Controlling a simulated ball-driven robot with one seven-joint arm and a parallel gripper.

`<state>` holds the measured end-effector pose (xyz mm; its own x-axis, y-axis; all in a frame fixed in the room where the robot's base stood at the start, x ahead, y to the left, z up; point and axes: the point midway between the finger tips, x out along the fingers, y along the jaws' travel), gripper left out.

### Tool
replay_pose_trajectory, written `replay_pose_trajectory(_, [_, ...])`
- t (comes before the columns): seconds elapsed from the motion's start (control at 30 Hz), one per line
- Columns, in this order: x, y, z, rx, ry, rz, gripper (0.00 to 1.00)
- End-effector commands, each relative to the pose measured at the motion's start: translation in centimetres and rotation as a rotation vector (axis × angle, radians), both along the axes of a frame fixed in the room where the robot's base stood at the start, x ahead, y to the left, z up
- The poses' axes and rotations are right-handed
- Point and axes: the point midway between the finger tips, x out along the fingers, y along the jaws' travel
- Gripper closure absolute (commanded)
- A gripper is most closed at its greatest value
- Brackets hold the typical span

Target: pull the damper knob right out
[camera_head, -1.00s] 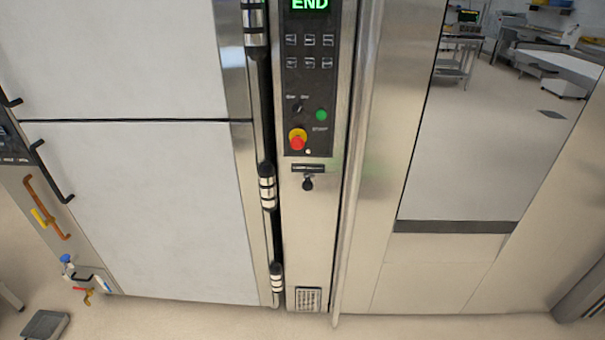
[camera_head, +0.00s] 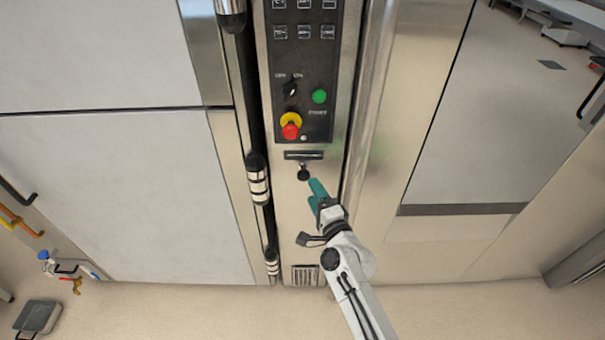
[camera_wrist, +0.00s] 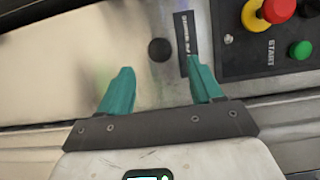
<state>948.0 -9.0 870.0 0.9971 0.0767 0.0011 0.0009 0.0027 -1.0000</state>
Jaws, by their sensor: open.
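The damper knob (camera_head: 303,174) is a small round black knob on the narrow steel panel, just under a dark label plate (camera_head: 304,155). In the wrist view the knob (camera_wrist: 160,49) lies ahead of my fingertips, between their lines, with the label to its right. My gripper (camera_head: 316,191) has teal fingers and is just below and right of the knob in the head view. In the wrist view my gripper (camera_wrist: 163,78) is open and empty, its two fingers spread apart. No contact with the knob shows.
Above the label is a black control panel with a red stop button (camera_head: 290,127) on a yellow base and a green button (camera_head: 319,96). A black hinged bar (camera_head: 257,178) runs down the left. A rounded steel edge (camera_head: 362,140) stands to the right.

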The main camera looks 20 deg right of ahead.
Motion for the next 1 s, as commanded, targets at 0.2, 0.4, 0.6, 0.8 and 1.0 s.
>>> replay_pose_trajectory(0.2, [4.1, 0.3, -0.1, -0.001, -0.001, 0.001, 0.35])
replay_pose_trajectory(0.4, [6.8, 0.6, -0.1, -0.001, 0.000, 0.002, 0.35])
replay_pose_trajectory(0.6, [8.0, 0.6, 0.0, -0.003, 0.001, 0.001, 0.35])
replay_pose_trajectory(0.8, [8.1, 0.7, 0.0, -0.003, 0.001, 0.002, 0.35])
replay_pose_trajectory(1.0, [8.1, 0.7, 0.0, -0.003, 0.001, 0.002, 0.44])
